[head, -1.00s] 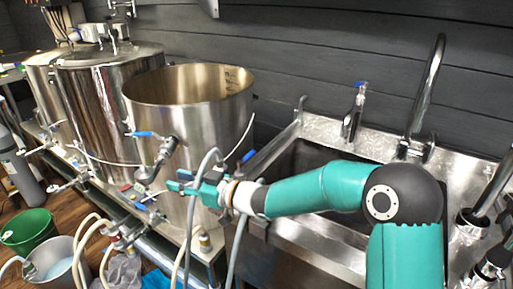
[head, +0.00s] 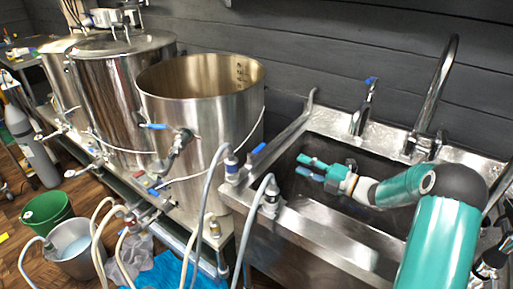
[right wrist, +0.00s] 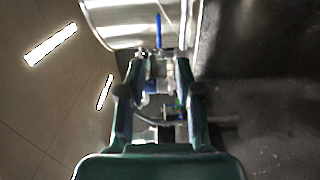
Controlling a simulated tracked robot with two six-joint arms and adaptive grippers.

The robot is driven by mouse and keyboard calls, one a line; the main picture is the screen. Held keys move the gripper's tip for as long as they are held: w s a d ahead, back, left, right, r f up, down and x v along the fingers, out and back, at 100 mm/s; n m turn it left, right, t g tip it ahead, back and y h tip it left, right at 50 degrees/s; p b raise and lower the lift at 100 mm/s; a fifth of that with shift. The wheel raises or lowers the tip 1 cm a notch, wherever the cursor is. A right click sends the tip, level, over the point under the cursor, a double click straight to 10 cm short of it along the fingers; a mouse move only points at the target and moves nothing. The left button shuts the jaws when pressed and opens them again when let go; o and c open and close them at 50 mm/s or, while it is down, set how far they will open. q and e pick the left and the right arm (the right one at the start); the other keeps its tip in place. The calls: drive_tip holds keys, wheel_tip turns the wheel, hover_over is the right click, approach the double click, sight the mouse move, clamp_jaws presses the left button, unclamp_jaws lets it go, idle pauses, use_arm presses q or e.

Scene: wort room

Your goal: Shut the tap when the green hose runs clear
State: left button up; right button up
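My right gripper (head: 311,168) is over the sink basin, its two teal fingers apart with nothing between them. In the right wrist view its fingers (right wrist: 158,78) are also apart; a blue lever (right wrist: 158,32) shows beyond them. A valve with a blue lever (head: 255,153) sits at the sink's left edge, left of the gripper and apart from it. Two grey hoses with metal couplings stand at that rim, one at the left (head: 208,200) and one nearer (head: 258,215). I make out no green hose and no running water. My left gripper is not in view.
A tall open steel pot (head: 205,125) with a blue-handled valve (head: 155,126) stands left of the sink (head: 335,225). Two taps, one blue-topped (head: 364,105) and one tall and curved (head: 440,90), rise behind the basin. Green (head: 45,208) and grey (head: 85,260) buckets stand on the floor.

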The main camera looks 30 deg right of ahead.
sight(261, 146)
drive_tip(key=p+x, duration=0.3)
drive_tip(key=x, duration=1.3)
clamp_jaws()
